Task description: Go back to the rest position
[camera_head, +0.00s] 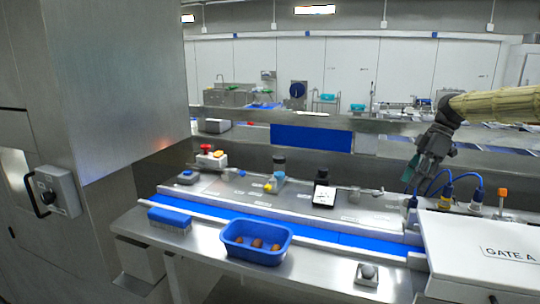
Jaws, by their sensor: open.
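My gripper (410,184) hangs at the right of the head view, above the right end of the steel bench and left of the white GATE A box. It points down, is open, and I see nothing between its fingers. My arm comes in from the right edge in a pale sleeve. A blue tray (257,254) with a few brown dates in it stands on the front of the bench, well to the left of and below my gripper.
A blue conveyor belt (365,246) runs along the bench. Blue cables and connectors stand beside my gripper, near the white GATE A box (470,250). A brush (170,220), a small dark display (324,196) and a red-topped button box (211,158) are farther left.

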